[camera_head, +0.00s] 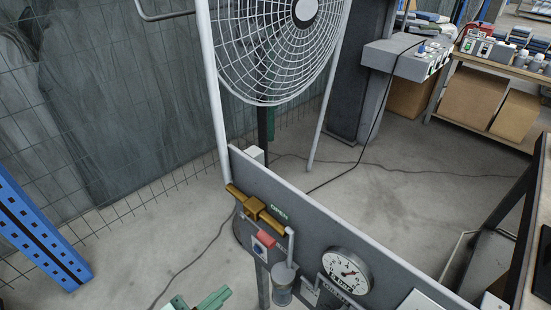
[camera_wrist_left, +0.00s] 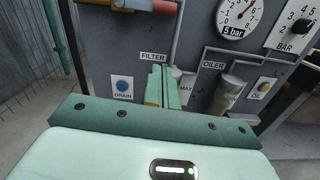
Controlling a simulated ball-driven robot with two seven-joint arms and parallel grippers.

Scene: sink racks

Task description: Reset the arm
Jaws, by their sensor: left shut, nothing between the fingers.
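My left gripper (camera_head: 214,299) shows as a green tip at the bottom edge of the head view, to the left of the grey panel (camera_head: 350,265). In the left wrist view its two green fingers (camera_wrist_left: 158,86) are together and empty, pointing at the panel near the FILTER label (camera_wrist_left: 153,57). I cannot tell whether they touch the panel. A blue DRAIN button (camera_wrist_left: 122,84) is left of the fingers. My right gripper is in neither view.
The panel carries a brass valve (camera_head: 256,208) by an OPEN label, a round gauge (camera_head: 346,271) and an oiler (camera_wrist_left: 228,95). A large fan (camera_head: 280,45) stands behind. A blue post (camera_head: 38,235) is at left, a workbench (camera_head: 500,65) at back right. Grey floor lies open between.

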